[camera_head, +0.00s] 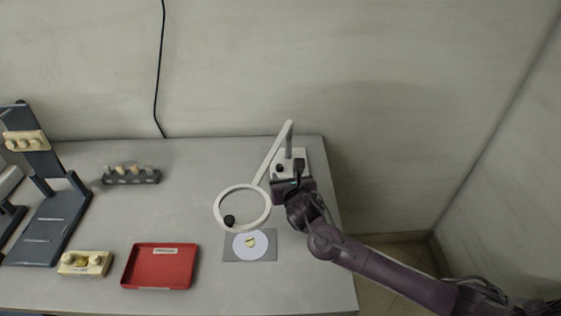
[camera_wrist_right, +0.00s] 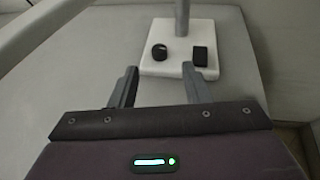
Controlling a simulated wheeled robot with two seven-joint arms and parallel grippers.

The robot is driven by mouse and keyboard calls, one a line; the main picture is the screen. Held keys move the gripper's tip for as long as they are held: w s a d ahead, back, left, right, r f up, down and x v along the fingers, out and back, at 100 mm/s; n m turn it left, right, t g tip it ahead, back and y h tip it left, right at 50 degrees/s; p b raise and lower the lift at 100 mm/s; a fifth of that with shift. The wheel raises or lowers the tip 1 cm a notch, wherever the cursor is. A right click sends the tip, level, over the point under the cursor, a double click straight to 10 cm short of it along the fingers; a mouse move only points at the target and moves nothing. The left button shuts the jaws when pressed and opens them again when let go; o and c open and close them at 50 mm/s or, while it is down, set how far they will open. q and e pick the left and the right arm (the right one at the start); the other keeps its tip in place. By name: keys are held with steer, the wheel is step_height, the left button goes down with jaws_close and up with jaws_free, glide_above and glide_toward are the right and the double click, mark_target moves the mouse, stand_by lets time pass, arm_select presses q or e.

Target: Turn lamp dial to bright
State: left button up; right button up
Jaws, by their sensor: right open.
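The ring lamp stands at the right back of the table, with a white base (camera_head: 303,155), a post and arm, and a white ring head (camera_head: 221,205). The dark round dial (camera_wrist_right: 159,52) sits on the left of the lamp base in the right wrist view; it also shows in the head view (camera_head: 280,168). My right gripper (camera_wrist_right: 160,85) is open and empty, its fingertips just short of the base's front edge and apart from the dial. In the head view the right gripper (camera_head: 288,182) is beside the base. The dial's setting is too small to read. My left gripper is not in view.
A black block (camera_wrist_right: 200,56) sits right of the dial, near the post. Under the ring is a grey mat (camera_head: 235,254) with a white disc. A red tray (camera_head: 160,283), a cream block (camera_head: 85,263), a dark rack (camera_head: 50,225) and a peg holder (camera_head: 131,179) stand left.

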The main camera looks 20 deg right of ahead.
mark_target(280, 167)
steer(key=shift+x, duration=3.45)
jaws_close()
